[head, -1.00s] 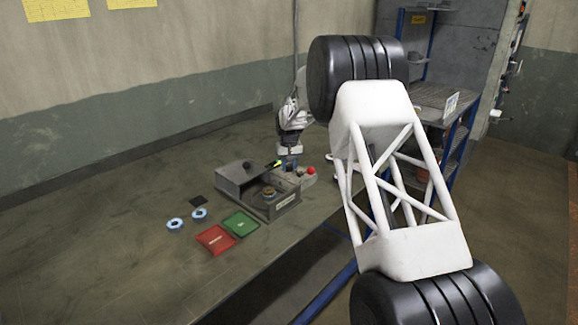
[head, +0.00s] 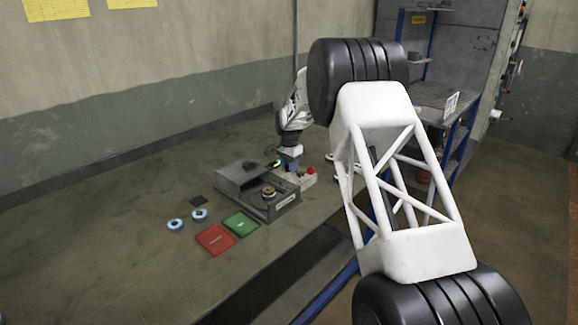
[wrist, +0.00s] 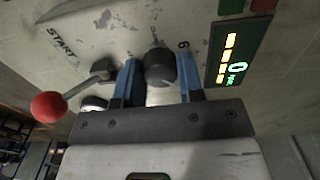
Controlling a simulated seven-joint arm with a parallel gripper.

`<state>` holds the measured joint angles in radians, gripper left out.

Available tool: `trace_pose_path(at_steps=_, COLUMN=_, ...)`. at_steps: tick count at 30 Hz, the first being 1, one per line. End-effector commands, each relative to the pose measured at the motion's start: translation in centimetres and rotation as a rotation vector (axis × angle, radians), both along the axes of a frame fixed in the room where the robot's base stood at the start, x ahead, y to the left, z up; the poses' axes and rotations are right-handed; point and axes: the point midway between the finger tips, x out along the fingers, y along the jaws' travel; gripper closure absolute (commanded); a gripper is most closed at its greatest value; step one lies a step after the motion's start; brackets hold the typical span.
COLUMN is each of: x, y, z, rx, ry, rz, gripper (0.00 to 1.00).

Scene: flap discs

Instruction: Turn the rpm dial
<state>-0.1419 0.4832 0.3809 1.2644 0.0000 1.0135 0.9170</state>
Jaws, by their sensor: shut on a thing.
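The rpm dial (wrist: 160,69) is a dark round knob on a worn light-grey panel (wrist: 100,30) in the wrist view. My gripper (wrist: 159,78) has its two blue fingers on the dial's left and right sides, shut on it. A mark like a 6 shows on the panel by the right finger. A lit display (wrist: 229,62) right of the dial shows yellow bars and a green digit like 0. In the head view my gripper (head: 290,153) is at the control box (head: 305,181), and the dial cannot be made out there.
A red-knobbed lever (wrist: 50,106) marked START stands close left of my fingers. In the head view, a grey machine (head: 257,190) with an open-front housing stands beside the box. Green (head: 241,223) and red (head: 215,239) trays and two blue-white discs (head: 187,219) lie nearby.

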Motion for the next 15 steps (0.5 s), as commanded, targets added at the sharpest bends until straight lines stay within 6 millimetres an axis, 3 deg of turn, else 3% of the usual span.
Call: trace_pose_path(at_steps=15, x=0.09, y=-0.01, z=0.16, rx=0.001, ry=-0.003, rz=-0.486, gripper=0.89)
